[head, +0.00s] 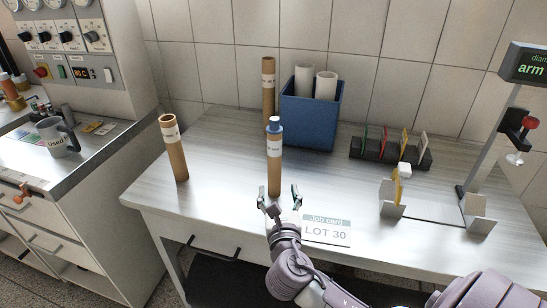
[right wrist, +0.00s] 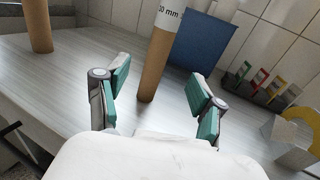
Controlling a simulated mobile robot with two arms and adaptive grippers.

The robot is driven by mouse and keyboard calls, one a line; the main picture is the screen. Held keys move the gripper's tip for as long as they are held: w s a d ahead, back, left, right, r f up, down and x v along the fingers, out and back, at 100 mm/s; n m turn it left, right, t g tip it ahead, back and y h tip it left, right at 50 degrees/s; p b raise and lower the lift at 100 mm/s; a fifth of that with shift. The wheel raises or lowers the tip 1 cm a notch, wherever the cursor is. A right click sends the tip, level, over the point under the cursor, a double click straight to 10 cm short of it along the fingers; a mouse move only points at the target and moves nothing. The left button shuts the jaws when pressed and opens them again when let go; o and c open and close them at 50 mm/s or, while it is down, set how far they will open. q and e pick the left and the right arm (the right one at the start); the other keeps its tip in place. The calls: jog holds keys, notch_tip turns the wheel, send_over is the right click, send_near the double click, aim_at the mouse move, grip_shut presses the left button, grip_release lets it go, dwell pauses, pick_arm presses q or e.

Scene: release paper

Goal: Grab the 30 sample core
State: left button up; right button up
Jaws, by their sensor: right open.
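A brown core tube (head: 275,172) with a white label and a blue top stands upright near the table's front. In the right wrist view its label (right wrist: 167,15) ends in "0 mm"; the first digit is unclear. My right gripper (head: 278,190) is open just in front of this tube. In the right wrist view the tube (right wrist: 155,65) stands beyond and between the open fingers (right wrist: 158,90), apart from both. Other labelled brown tubes stand at the left (head: 175,155) and at the back (head: 268,90). My left gripper is out of view.
A job card (head: 326,231) reading "LOT 30" lies by my right gripper. Behind are a blue bin (head: 310,125) with white rolls and a dark rack (head: 390,155) with coloured cards. A measuring stand (head: 478,205) is at the right. The table between the left and middle tubes is clear.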

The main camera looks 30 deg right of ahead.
aim_at(275, 167)
jog(key=x, duration=0.6)
jog(key=shift+r, duration=0.1)
jog(key=p+x, duration=0.1)
jog(key=x, duration=0.4)
jog(key=shift+w+d, duration=0.1)
jog(key=shift+w, duration=0.15)
jog(key=shift+w+d+f, duration=0.25)
jog(key=shift+w+f, duration=0.05)
jog(key=shift+w, duration=0.15)
jog(key=shift+s, duration=0.1)
jog(key=shift+r, duration=0.1)
jog(key=shift+c, duration=1.3)
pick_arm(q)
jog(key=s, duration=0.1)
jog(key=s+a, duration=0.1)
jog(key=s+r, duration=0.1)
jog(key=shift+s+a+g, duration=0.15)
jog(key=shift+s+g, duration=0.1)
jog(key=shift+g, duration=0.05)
pick_arm(e)
jog(key=c, duration=1)
